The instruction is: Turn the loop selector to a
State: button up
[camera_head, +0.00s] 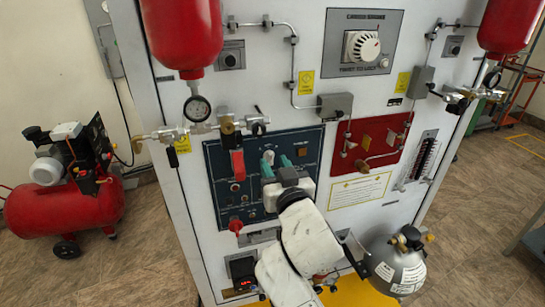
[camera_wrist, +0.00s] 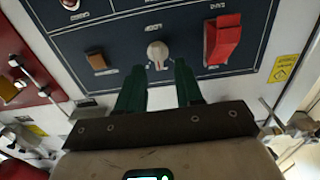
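A small white rotary knob (camera_head: 268,156) sits on the dark blue panel (camera_head: 220,190); it may be the loop selector, but its label is too small to read. In the wrist view the knob (camera_wrist: 157,50) has an orange-brown pointer line running roughly along the picture's vertical. My gripper (camera_head: 277,163) reaches the panel from below in the head view. In the wrist view my gripper (camera_wrist: 160,67) has its two green fingers apart with nothing between them. The knob lies just beyond the fingertips, lined up with the gap. I cannot tell whether either finger touches the panel.
A red switch lever (camera_wrist: 222,40) and a brown square button (camera_wrist: 97,60) flank the knob. A larger white dial (camera_head: 361,46) is higher on the cabinet. A red panel (camera_head: 372,143) with valves lies right. A grey cylinder (camera_head: 392,262) stands below right.

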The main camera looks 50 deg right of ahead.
aim_at(270, 157)
jog(key=shift+x, duration=1.1)
jog(key=shift+d, duration=0.1)
jog(key=shift+c, duration=0.4)
grip_shut()
